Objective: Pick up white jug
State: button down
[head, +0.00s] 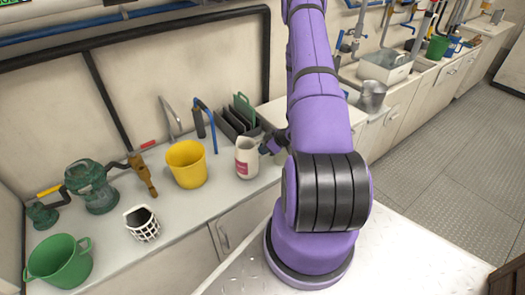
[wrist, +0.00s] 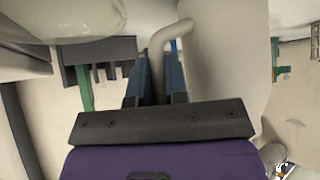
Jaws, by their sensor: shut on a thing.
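The white jug (head: 245,160), with a pink-red label, stands upright on or just above the counter, right of the yellow bucket. I cannot tell whether its base touches the counter. My gripper (head: 268,147) reaches it from the right side, at its handle. In the wrist view the jug's pale body (wrist: 222,60) fills the area right of the fingers, and its curved handle (wrist: 160,40) runs down between them. My gripper (wrist: 157,75) is shut on that handle. My arm hides part of the counter behind.
The yellow bucket (head: 187,164) is close on the jug's left. A dark slotted rack (head: 232,124) stands behind it. A white basket (head: 142,223), a green bucket (head: 60,261) and green pumps (head: 91,186) are farther left. A metal pitcher (head: 372,95) is at right.

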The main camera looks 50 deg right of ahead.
jog(key=shift+r, duration=1.4)
jog(key=shift+s+a+r, duration=0.1)
jog(key=shift+s, duration=0.2)
jog(key=s+a+r, duration=0.1)
jog(key=s+a, duration=0.4)
jog(key=s, duration=0.9)
jog(key=shift+s+a+r, duration=0.2)
jog(key=shift+s, duration=0.1)
dwell(1.6)
